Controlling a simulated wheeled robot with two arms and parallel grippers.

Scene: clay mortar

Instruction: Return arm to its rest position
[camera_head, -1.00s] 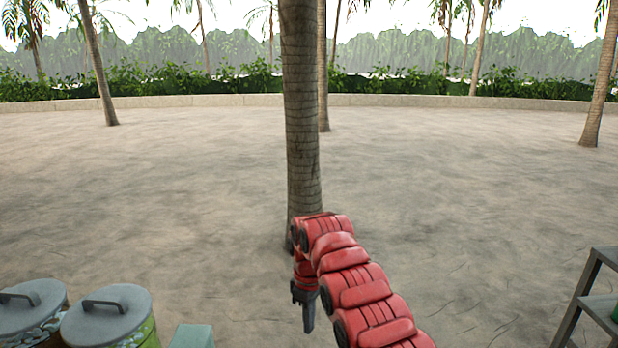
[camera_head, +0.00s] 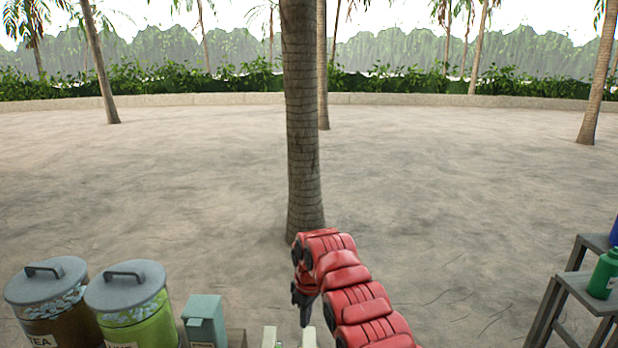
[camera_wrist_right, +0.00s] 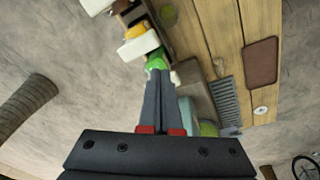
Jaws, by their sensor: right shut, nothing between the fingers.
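My right arm (camera_head: 345,285) is red and bends forward and down from the lower right in the head view. My right gripper (camera_head: 304,316) points down at the bottom centre of the head view. In the right wrist view, its two dark fingers (camera_wrist_right: 160,90) lie together, shut and empty. The fingers hang above or beside a wooden table (camera_wrist_right: 205,50) with several items on it; the exact gap is hard to tell. My left gripper is not in view.
Two lidded jars, one brown (camera_head: 60,315) and one green (camera_head: 140,320), stand at the lower left beside a teal box (camera_head: 204,320). A grey stepped stand (camera_head: 575,290) with a green bottle (camera_head: 604,272) is at right. A palm trunk (camera_head: 302,130) rises ahead. Open sand lies around.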

